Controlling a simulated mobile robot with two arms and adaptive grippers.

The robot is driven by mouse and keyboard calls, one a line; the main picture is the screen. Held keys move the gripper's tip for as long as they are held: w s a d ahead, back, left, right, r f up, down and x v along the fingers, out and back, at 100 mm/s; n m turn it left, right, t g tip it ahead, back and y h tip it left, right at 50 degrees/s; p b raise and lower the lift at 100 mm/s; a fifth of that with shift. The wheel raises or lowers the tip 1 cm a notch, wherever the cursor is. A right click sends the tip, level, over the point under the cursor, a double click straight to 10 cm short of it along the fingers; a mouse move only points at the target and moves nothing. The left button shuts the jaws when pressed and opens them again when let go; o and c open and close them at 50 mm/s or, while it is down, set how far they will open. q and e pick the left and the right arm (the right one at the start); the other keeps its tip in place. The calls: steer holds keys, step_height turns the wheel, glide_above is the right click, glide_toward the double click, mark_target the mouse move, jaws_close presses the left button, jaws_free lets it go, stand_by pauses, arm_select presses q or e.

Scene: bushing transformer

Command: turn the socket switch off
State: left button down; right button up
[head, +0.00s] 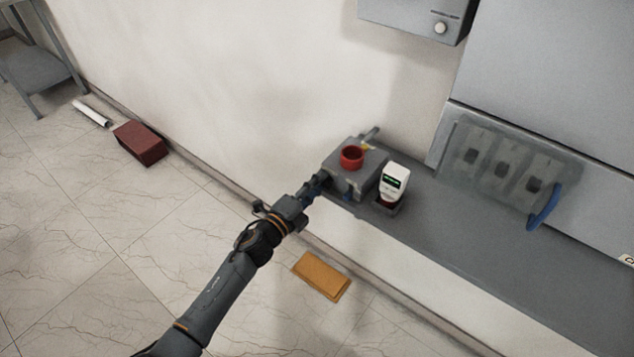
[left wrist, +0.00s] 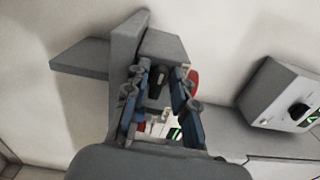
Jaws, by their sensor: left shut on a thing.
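The socket box (head: 344,183) is a grey box with a red round socket (head: 352,156) on top, standing on the grey shelf. In the left wrist view the grey box (left wrist: 165,47) is ahead, with a dark switch handle (left wrist: 157,82) on its near face. My left gripper (head: 318,183) is at the left side of the box. In the left wrist view its blue fingers (left wrist: 159,92) stand on either side of the dark handle and are shut on it. Exact finger contact is hard to see. My right gripper is in neither view.
A white meter with a green display (head: 394,181) stands right of the box. The grey shelf (head: 470,245) is clear further right, below a panel (head: 510,165) with a blue handle (head: 544,207). An orange block (head: 321,276) and red box (head: 140,143) lie on the floor.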

arm_select(q)
steer(key=shift+f+n, duration=0.1)
steer(key=shift+n, duration=0.3)
steer(key=c, duration=1.4)
jaws_free()
steer(key=shift+o, duration=0.2)
